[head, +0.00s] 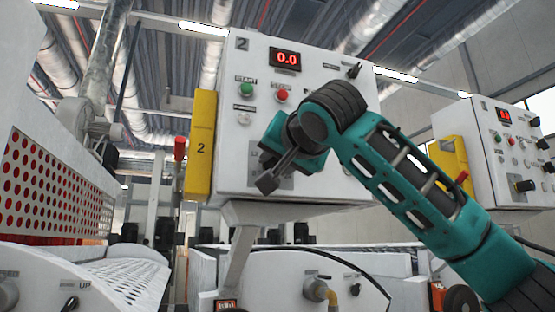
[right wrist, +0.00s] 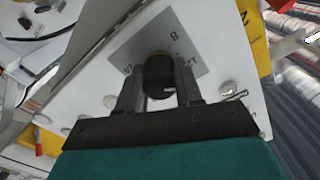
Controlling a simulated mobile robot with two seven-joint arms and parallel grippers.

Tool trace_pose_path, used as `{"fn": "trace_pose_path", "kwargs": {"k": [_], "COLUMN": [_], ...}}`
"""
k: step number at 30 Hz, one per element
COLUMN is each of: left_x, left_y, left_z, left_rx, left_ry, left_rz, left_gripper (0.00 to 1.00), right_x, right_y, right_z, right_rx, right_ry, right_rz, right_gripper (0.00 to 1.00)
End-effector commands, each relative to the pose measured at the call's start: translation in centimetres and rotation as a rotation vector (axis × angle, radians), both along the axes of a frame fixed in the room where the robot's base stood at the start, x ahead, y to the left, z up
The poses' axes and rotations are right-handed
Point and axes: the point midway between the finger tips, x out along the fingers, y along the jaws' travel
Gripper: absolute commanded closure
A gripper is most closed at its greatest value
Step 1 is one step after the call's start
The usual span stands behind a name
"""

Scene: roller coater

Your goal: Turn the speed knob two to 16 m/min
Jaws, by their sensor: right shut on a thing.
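The control box marked 2 (head: 232,75) hangs in front of me with a red display (head: 286,59) reading 0.0. My right gripper (head: 268,182) is at the grey scale plate (head: 286,182) low on this box and covers its knob in the head view. In the right wrist view the black knob (right wrist: 159,76) stands on the grey plate (right wrist: 135,50), between the fingers of my right gripper (right wrist: 160,92), which is shut on it. A small white mark shows on the knob. My left gripper is not in view.
A green button (head: 247,90) and a red button (head: 282,95) sit above my gripper, and a black switch (head: 354,71) is at the box's upper right. A yellow panel (head: 201,145) marked 2 flanks the box. A second control box (head: 482,160) stands at the right.

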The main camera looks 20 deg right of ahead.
Motion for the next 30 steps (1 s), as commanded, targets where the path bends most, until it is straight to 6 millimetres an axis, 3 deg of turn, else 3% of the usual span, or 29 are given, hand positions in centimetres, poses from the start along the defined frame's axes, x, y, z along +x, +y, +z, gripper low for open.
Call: {"fn": "trace_pose_path", "kwargs": {"k": [14,30], "left_x": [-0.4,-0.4], "left_y": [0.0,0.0], "left_z": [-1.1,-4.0], "left_rx": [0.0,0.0], "left_ry": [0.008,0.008], "left_rz": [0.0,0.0], "left_gripper": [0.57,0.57], "right_x": [0.0,0.1], "right_y": [0.0,0.1], "right_z": [-0.3,-0.4], "right_rx": [0.086,0.549], "right_ry": [0.006,0.025], "right_rz": [0.001,0.002], "right_gripper": [0.95,0.95]}}
